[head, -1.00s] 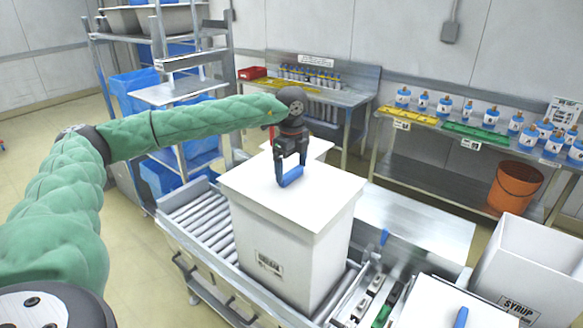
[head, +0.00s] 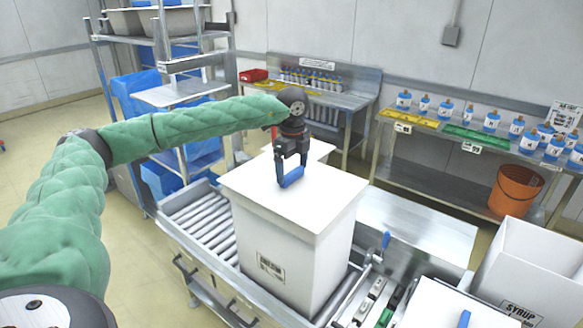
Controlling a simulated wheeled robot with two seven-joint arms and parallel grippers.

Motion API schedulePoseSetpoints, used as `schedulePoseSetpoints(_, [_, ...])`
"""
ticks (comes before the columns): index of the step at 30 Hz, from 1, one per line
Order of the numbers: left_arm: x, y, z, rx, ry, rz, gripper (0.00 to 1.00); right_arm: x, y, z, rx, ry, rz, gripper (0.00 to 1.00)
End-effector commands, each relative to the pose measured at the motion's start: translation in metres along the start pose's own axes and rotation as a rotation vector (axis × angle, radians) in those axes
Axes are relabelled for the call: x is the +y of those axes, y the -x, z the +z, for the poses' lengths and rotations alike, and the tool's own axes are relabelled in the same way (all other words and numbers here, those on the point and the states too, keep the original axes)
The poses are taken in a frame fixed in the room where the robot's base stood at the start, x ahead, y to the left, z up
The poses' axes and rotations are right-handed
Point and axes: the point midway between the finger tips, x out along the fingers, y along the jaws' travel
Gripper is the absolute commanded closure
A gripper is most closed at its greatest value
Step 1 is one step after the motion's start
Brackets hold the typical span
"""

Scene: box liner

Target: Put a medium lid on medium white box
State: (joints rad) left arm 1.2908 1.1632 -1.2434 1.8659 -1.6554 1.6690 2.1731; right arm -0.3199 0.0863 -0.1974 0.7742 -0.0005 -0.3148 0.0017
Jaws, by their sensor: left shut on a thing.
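A tall white box (head: 285,268) with a printed label stands upright on the roller conveyor. A flat white lid (head: 325,203) with a blue handle (head: 291,177) lies over its top and looks seated on the rim, though I cannot see the far edges. My left gripper (head: 290,172), on the green-sleeved arm, points down and is shut on the blue handle. My right gripper is not in view. Another white lid (head: 430,308) with a blue handle shows at the bottom right.
An open white box (head: 535,265) labelled SYRUP stands at the right. Part of another white top shows behind the lidded box. Conveyor rollers (head: 203,228) are bare to the left. A shelf rack stands at the left.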

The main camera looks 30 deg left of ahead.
Motion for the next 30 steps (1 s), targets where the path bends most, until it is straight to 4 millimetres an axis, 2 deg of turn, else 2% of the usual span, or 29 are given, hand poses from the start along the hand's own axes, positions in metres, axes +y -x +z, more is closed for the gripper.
schedulePoseSetpoints(1, [0.000,-0.010,0.000,0.000,0.000,0.000,0.53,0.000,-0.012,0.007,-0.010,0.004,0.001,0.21])
schedulePoseSetpoints(13, [0.000,-0.011,0.000,0.000,0.000,-0.001,0.53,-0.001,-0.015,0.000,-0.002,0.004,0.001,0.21])
schedulePoseSetpoints(14, [0.000,-0.011,0.000,0.000,0.000,-0.001,0.04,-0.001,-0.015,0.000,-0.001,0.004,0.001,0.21])
schedulePoseSetpoints(15, [0.000,-0.011,0.000,0.000,0.000,-0.001,0.00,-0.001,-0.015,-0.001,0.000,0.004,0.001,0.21])
schedulePoseSetpoints(25, [0.000,-0.011,0.000,0.000,0.000,0.000,0.00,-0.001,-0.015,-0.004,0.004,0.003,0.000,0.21])
schedulePoseSetpoints(30, [0.000,-0.004,0.000,0.000,0.000,-0.001,0.00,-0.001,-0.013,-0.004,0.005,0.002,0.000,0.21])
